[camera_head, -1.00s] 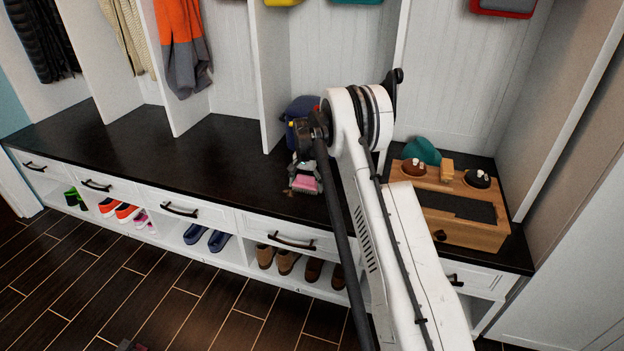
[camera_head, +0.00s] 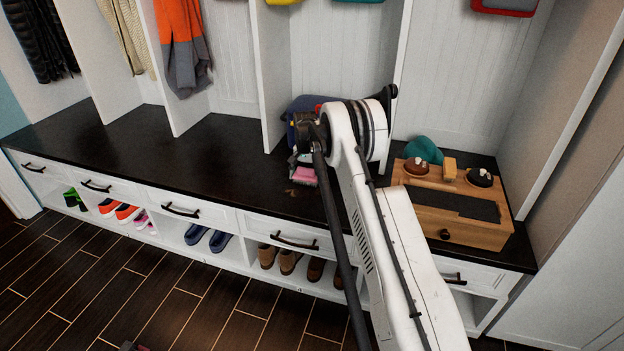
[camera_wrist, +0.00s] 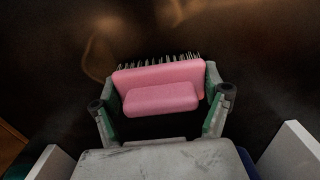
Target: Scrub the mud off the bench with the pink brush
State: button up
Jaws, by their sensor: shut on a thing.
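My gripper (camera_wrist: 160,104) is shut on the pink brush (camera_wrist: 160,84), one finger at each side of it in the wrist view. The brush's dark bristles point toward the far side. In the head view the pink brush (camera_head: 303,175) is low over the black bench top (camera_head: 205,150), near its front edge, and my arm partly covers it. Whether the bristles touch the bench cannot be told. Faint brown mud marks (camera_wrist: 97,50) show on the dark surface beyond the brush, and a small brownish patch (camera_head: 291,191) lies beside the brush in the head view.
A wooden box (camera_head: 455,215) with brushes and a sponge stands on the bench's right end, a teal cap (camera_head: 423,149) behind it. A blue bag (camera_head: 297,108) sits behind my gripper. Upright dividers (camera_head: 274,75) bound the cubbies. The bench's left stretch is clear.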

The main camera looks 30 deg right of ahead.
aim_at(294, 194)
jog(key=shift+s+a+b, duration=0.4)
jog(key=shift+s+a, duration=3.1)
jog(key=shift+s, duration=0.05)
jog(key=shift+w+a+f, duration=0.1)
jog(key=shift+w+a, duration=0.65)
jog(key=shift+w, duration=0.1)
jog(key=shift+w+d, duration=0.6)
jog(key=shift+d, duration=0.05)
jog(key=shift+w+d+b, duration=0.45)
jog(key=shift+w+d, duration=2.95)
jog(key=shift+d, duration=0.05)
jog(key=shift+s+r+p, duration=0.1)
jog(key=shift+r+p, duration=1.45)
jog(key=shift+r, duration=2.6)
